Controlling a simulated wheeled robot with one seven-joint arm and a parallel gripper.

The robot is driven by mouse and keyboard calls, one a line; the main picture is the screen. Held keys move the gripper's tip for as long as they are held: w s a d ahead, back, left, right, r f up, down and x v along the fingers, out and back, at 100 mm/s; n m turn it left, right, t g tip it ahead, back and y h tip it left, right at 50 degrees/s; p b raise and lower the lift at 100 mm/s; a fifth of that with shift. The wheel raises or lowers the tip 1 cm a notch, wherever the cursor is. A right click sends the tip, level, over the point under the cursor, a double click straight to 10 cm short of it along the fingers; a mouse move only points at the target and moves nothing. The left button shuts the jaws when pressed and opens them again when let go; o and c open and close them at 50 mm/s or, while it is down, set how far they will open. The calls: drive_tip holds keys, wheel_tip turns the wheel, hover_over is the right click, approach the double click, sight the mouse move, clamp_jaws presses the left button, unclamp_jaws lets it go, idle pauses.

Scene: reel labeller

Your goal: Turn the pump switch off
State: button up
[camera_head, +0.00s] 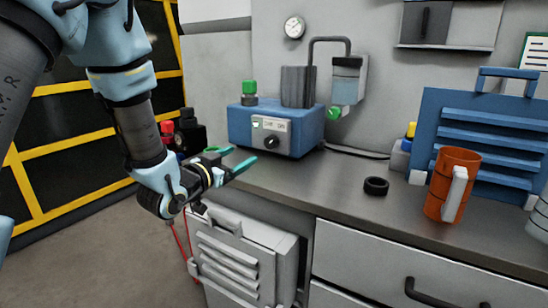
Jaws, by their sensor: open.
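The pump is likely the blue box (235,124) on the grey counter, with a pale panel on its front. I cannot tell the switch's position.
A black ring (376,186), an orange mug (453,185) and a blue louvred case (480,140) stand to the right. A clear-blue container (346,82) hangs behind the pump. Dark red-topped items (188,130) stand left of it. The counter (325,180) before the pump is clear.

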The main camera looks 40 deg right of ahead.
sight(269, 143)
drive_tip(key=shift+s+d+r, duration=0.1)
drive_tip(key=shift+s+d, duration=0.55)
drive_tip(key=shift+d, duration=0.15)
drive_tip(key=p+x, duration=0.2)
drive_tip(key=x, duration=0.8)
drive_tip(key=shift+r, duration=0.1)
clamp_jaws()
